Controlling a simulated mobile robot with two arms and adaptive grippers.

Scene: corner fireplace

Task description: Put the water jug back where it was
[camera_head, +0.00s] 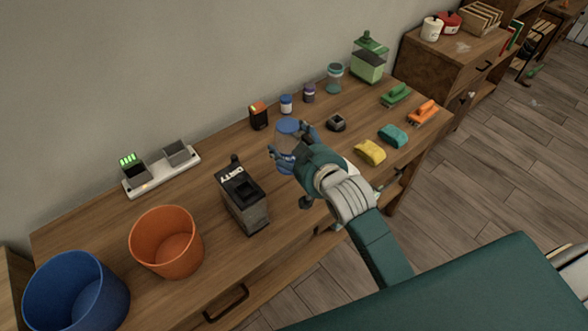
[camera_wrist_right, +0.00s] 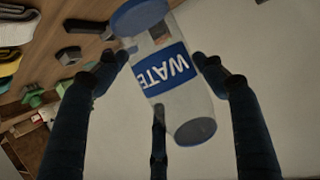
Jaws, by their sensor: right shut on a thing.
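The water jug is a clear jug (camera_head: 288,126) with a blue lid and a blue base band. In the right wrist view the jug (camera_wrist_right: 175,75) shows a blue "WATE…" label and lies tilted across the picture. My right gripper (camera_head: 288,146) is shut on the jug at its middle, over the wooden table (camera_head: 205,190). In the right wrist view its dark fingers (camera_wrist_right: 163,75) stand on both sides of the jug, with a third below. I cannot tell whether the jug's base touches the table. My left gripper is not in view.
A black-and-grey box (camera_head: 246,208) stands left of the jug. Orange (camera_head: 140,232) and blue (camera_head: 40,292) bins stand at lower left, a charger (camera_head: 158,182) at the wall.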

